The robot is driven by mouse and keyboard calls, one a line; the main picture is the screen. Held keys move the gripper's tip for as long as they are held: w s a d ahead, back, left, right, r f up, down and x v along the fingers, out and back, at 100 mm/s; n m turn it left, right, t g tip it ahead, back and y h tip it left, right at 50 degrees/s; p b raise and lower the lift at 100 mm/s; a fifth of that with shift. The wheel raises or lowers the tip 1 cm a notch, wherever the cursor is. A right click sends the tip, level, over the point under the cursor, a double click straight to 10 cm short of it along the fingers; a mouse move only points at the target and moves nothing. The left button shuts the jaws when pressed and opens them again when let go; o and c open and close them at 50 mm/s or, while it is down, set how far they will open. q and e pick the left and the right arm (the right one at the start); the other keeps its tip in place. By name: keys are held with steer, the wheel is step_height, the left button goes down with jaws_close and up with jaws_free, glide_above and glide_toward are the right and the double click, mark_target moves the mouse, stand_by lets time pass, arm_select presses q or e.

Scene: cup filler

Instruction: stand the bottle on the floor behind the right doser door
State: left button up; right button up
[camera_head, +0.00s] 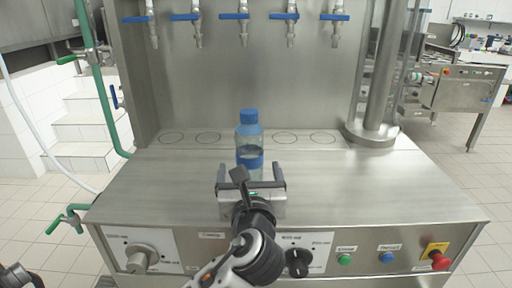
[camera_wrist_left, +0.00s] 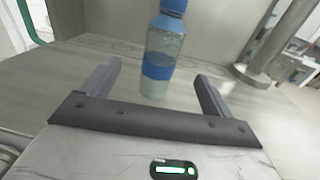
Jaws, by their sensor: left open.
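The bottle (camera_head: 249,146) is clear with a blue cap and a blue band, and stands upright on the steel worktop. It also shows in the left wrist view (camera_wrist_left: 161,50). My left gripper (camera_head: 250,172) is open in front of the bottle. In the left wrist view, the bottle is in line with the gap between the fingers (camera_wrist_left: 160,75), at or just beyond the fingertips; I cannot tell whether it is between them. Nothing is seen gripped. The right doser door and the floor behind it are not visible. My right gripper is not in view.
Several blue-handled taps (camera_head: 242,16) hang above marked circles at the worktop's back. A steel column (camera_head: 377,90) stands at the back right. The front panel has a left knob (camera_head: 140,258), a right knob (camera_head: 298,262) and a red emergency button (camera_head: 440,261). The worktop's sides (camera_head: 400,185) are clear.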

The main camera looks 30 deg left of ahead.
mark_target(247, 150)
arm_select(q)
steer(key=x, duration=0.8)
steer(key=shift+w+a+p, duration=0.1)
steer(key=shift+a+p, duration=0.15)
steer(key=shift+p, duration=0.05)
steer(key=shift+w+d+p+x, duration=0.1)
steer(key=shift+d+p+x, duration=0.1)
steer(key=shift+x, duration=1.2)
steer(key=shift+w+d+p+x, duration=0.1)
steer(key=shift+w+p+x, duration=0.05)
steer(key=shift+x, duration=1.2)
steer(key=shift+r, duration=0.25)
steer(key=c, duration=1.4)
steer(key=shift+r, duration=0.1)
steer(key=shift+r, duration=0.55)
step_height(247, 150, up, 3)
steer(key=shift+s+d+f, duration=0.15)
steer(key=shift+f, duration=0.05)
steer(key=s+d+r, duration=0.2)
steer(key=s+r, duration=0.1)
steer(key=s+d+r, duration=0.3)
steer(key=s, duration=0.1)
steer(key=s+d+r+p, duration=0.1)
steer(key=s+d+r, duration=0.2)
steer(key=s, duration=0.1)
steer(key=shift+s, duration=0.2)
